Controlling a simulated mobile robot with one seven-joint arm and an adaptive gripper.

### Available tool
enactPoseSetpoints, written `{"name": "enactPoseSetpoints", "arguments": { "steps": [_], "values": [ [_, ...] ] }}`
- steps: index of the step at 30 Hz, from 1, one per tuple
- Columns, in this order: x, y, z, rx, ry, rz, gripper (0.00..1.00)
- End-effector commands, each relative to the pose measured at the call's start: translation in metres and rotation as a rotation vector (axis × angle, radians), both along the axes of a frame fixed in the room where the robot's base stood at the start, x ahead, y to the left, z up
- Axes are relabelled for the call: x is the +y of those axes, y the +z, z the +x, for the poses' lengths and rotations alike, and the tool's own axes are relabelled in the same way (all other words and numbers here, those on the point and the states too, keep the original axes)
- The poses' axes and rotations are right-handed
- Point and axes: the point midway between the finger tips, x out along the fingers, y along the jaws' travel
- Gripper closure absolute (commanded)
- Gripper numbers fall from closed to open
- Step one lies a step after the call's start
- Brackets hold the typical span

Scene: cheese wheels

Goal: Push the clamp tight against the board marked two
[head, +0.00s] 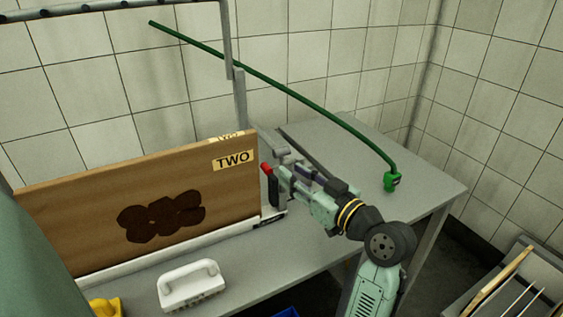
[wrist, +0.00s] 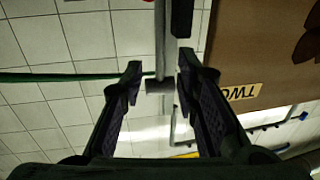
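The board marked TWO (head: 110,200) stands upright on edge at the left of the head view, with a dark patch on its face. It also shows upside down at the right of the wrist view (wrist: 270,55). A dark handle with a red tip (head: 266,169), which looks like part of the clamp, is just right of the board's edge. My gripper (head: 283,183) is beside it, overlapping it in the head view. In the wrist view my gripper (wrist: 158,76) has its fingers apart, with a grey metal bar end (wrist: 160,87) showing between them. I cannot tell whether they touch it.
A white brush (head: 192,285) and a yellow object (head: 104,307) are at the front. A rack (head: 520,280) stands lower right. The table's right part is mostly clear.

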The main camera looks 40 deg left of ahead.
Motion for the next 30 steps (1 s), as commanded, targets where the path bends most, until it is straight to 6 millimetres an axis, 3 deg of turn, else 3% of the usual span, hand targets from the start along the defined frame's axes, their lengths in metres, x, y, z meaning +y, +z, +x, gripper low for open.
{"name": "enactPoseSetpoints", "arguments": {
  "steps": [4,10,20,30],
  "values": [
    [0.028,0.001,0.004,0.002,0.005,-0.001,0.71],
    [0.047,0.001,0.009,0.001,0.000,0.001,0.71],
    [0.051,0.000,0.010,0.000,-0.001,0.000,0.71],
    [0.051,0.000,0.010,0.001,-0.001,0.000,0.93]
  ]
}}
